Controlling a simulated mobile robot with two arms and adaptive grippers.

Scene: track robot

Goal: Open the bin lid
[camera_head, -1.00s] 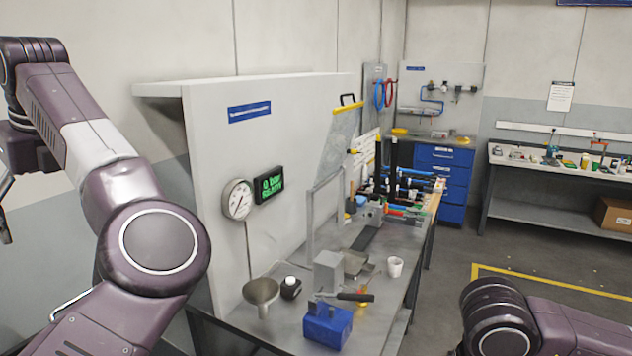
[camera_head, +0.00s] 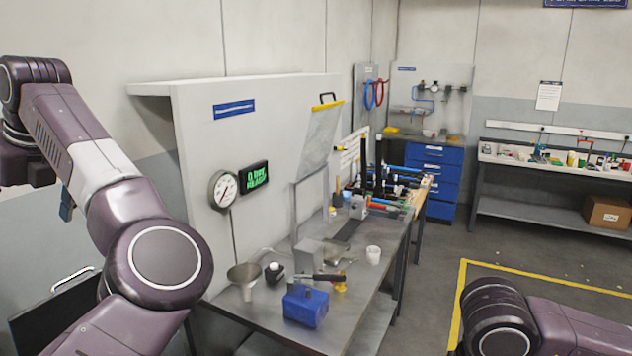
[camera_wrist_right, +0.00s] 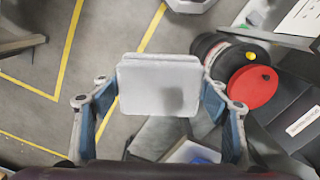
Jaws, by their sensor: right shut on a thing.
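In the head view a workbench (camera_head: 350,290) carries a funnel (camera_head: 244,277), a blue block (camera_head: 306,306), a white cup (camera_head: 373,255) and several tools. A dark case with a handle (camera_head: 72,275) is at lower left. Floor at right, with yellow lines, is clear.

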